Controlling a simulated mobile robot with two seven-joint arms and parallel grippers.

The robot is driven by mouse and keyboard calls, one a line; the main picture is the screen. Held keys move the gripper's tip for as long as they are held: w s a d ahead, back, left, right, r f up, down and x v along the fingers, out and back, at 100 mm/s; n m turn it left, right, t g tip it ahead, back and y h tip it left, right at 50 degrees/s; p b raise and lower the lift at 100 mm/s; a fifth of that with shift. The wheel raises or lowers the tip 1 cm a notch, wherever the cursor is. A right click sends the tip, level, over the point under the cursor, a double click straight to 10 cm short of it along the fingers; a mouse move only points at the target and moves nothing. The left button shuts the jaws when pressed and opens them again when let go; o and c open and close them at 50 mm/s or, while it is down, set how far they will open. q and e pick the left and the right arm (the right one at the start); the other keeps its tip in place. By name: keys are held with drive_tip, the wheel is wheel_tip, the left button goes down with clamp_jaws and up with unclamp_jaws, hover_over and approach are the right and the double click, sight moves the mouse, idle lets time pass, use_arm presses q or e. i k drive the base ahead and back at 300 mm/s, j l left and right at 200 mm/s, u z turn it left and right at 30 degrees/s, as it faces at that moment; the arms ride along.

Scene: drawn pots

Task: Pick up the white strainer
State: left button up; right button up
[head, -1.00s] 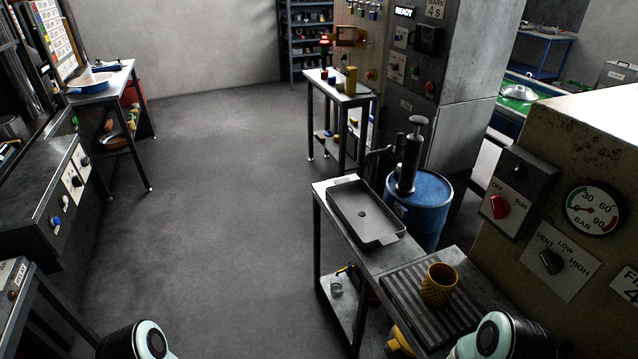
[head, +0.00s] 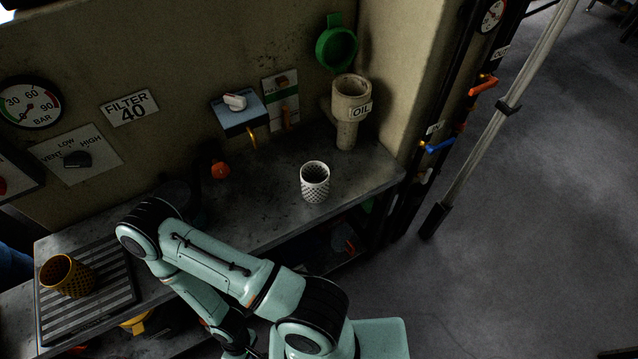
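The white strainer (head: 315,184) is a small cup with a pattern of holes, standing upright and open at the top. One of my arms comes up from the bottom edge and bends in front of the bench, left of and below the strainer. Its far end runs out of view at the bottom. Neither gripper shows.
A funnel-like OIL holder (head: 350,108) stands behind the strainer. A green ring-shaped item (head: 337,47) hangs on the wall. A pole (head: 500,125) and open floor are at the right.

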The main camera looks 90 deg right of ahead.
sight(314, 174)
drive_tip(key=z, duration=1.3)
drive_tip(key=k+z, duration=0.1)
drive_tip(key=z, duration=1.25)
drive_tip(key=k+z, duration=0.1)
drive_tip(key=z, duration=0.3)
